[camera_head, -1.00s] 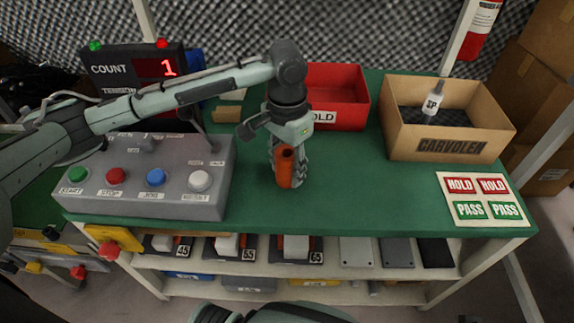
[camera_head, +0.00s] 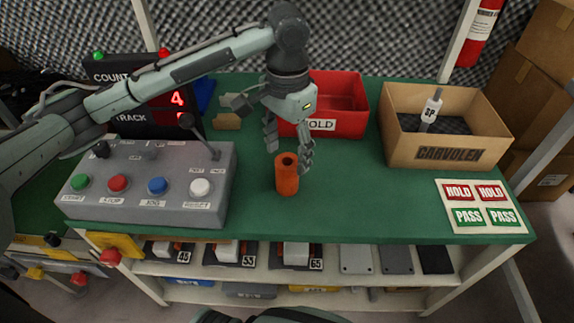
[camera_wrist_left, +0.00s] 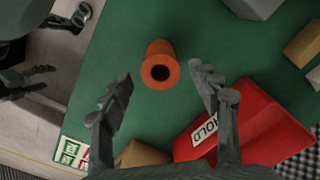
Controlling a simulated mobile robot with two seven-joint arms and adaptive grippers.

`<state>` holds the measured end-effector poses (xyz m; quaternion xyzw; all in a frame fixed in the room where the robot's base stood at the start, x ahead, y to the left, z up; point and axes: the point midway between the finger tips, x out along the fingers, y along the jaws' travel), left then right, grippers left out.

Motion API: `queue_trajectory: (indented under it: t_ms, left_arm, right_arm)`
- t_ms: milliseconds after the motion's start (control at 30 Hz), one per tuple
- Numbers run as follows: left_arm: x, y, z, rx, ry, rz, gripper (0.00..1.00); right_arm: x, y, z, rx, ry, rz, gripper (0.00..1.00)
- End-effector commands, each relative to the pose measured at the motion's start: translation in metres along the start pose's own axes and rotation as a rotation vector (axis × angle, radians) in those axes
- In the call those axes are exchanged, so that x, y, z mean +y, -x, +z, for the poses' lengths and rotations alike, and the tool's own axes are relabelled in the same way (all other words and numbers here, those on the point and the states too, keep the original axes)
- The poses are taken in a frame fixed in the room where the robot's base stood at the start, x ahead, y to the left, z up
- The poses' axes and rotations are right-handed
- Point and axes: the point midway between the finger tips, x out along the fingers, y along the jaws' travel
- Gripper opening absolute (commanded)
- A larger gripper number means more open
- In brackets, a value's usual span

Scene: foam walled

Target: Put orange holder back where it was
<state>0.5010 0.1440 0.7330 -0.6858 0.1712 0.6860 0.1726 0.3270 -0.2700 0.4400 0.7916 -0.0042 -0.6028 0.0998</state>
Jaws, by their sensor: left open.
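The orange holder (camera_head: 287,175) is a short orange cylinder with a dark round hole in its top. It stands upright on the green table (camera_head: 355,200), in front of the red bin. My left gripper (camera_head: 289,148) is open and empty, just above and behind the holder in the head view. In the left wrist view the holder (camera_wrist_left: 162,66) stands beyond the spread fingertips (camera_wrist_left: 163,82), roughly centred between them and apart from both. My right gripper is not clearly seen in the head view; a dark gripper (camera_wrist_left: 28,82) shows at the left edge of the left wrist view.
A red HOLD bin (camera_head: 342,92) stands behind the holder. A grey button box (camera_head: 145,205) is at left. The table right of the holder is clear.

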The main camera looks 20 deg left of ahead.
Motion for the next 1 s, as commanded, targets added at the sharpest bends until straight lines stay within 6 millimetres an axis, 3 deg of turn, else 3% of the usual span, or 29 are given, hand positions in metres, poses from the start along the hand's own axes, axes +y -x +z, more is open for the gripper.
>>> queue_trajectory:
  t_ms: [100, 300, 1000]
  left_arm:
    - [0.000, 0.025, -0.001, 0.002, 0.000, -0.001, 0.61]
    - [0.000, 0.048, 0.000, 0.000, -0.001, 0.000, 0.61]
    - [0.000, 0.051, 0.000, -0.001, 0.000, 0.000, 0.61]
  right_arm:
    - [-0.003, -0.008, 0.003, -0.006, -0.001, -0.006, 0.64]
    - [-0.007, -0.015, -0.001, 0.003, -0.004, -0.016, 0.64]
    - [-0.003, -0.017, 0.005, -0.008, -0.001, -0.008, 0.64]
